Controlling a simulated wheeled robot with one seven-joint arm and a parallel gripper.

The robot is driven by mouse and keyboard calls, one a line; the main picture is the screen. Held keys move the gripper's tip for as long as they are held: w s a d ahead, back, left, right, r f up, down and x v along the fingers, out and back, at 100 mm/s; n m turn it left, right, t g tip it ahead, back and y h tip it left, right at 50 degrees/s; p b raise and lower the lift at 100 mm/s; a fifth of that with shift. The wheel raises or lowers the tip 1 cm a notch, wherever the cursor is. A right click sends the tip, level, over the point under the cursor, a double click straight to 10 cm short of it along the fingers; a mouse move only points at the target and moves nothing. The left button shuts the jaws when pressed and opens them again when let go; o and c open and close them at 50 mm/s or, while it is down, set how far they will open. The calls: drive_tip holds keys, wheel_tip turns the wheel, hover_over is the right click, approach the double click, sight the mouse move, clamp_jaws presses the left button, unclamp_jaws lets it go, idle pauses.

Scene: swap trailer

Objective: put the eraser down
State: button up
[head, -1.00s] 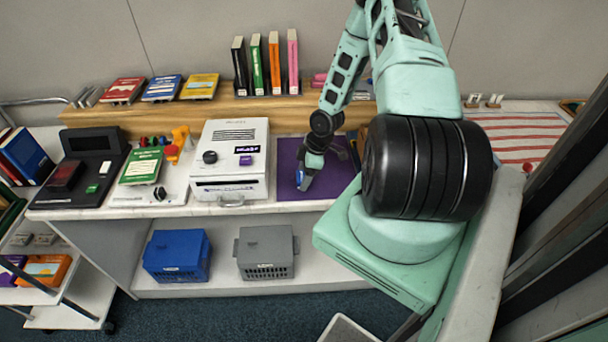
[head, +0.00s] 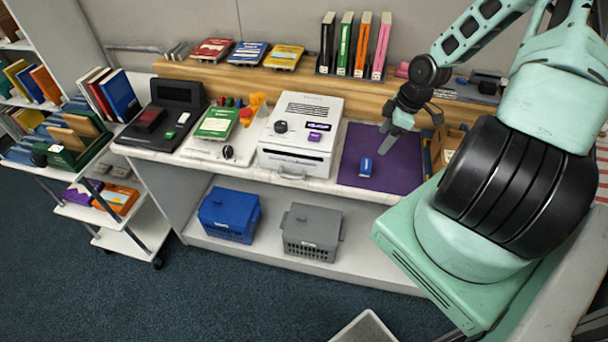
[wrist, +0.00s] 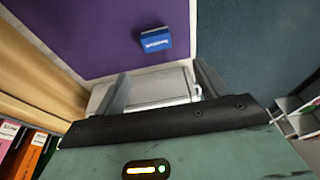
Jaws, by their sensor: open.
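The eraser is a small blue block (head: 366,167) resting on the purple mat (head: 402,173) on the counter. In the wrist view the blue eraser (wrist: 155,40) lies on the purple mat (wrist: 95,35), ahead of the fingers and apart from them. My gripper (head: 384,147) is above the mat, up and to the right of the eraser in the head view. In the wrist view its two fingers (wrist: 158,85) are spread with nothing held between them.
A white machine (head: 301,135) stands just left of the mat. A cardboard box (head: 446,146) is at the mat's right. Upright books (head: 353,47) stand on the wooden shelf behind. Blue (head: 230,214) and grey (head: 311,231) crates sit on the lower shelf.

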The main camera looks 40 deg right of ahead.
drive_tip(key=w+a+r+g+h, duration=0.1)
drive_tip(key=a+r, duration=0.5)
drive_tip(key=a, duration=0.7)
drive_tip(key=w+a+r+g+h, duration=0.1)
drive_tip(key=a+r+g, duration=0.1)
drive_tip(key=a+r, duration=0.75)
drive_tip(key=s+a+r, duration=0.3)
drive_tip(key=s+a, duration=0.5)
drive_tip(key=a, duration=0.2)
drive_tip(key=s+a+r, duration=0.3)
drive_tip(key=s+a, duration=0.5)
drive_tip(key=a, duration=0.2)
drive_tip(key=shift+s+t, duration=0.25)
drive_tip(key=shift+t, duration=0.05)
wheel_tip(320, 180, down, 6)
drive_tip(key=b, duration=0.5)
drive_tip(key=shift+r, duration=0.25)
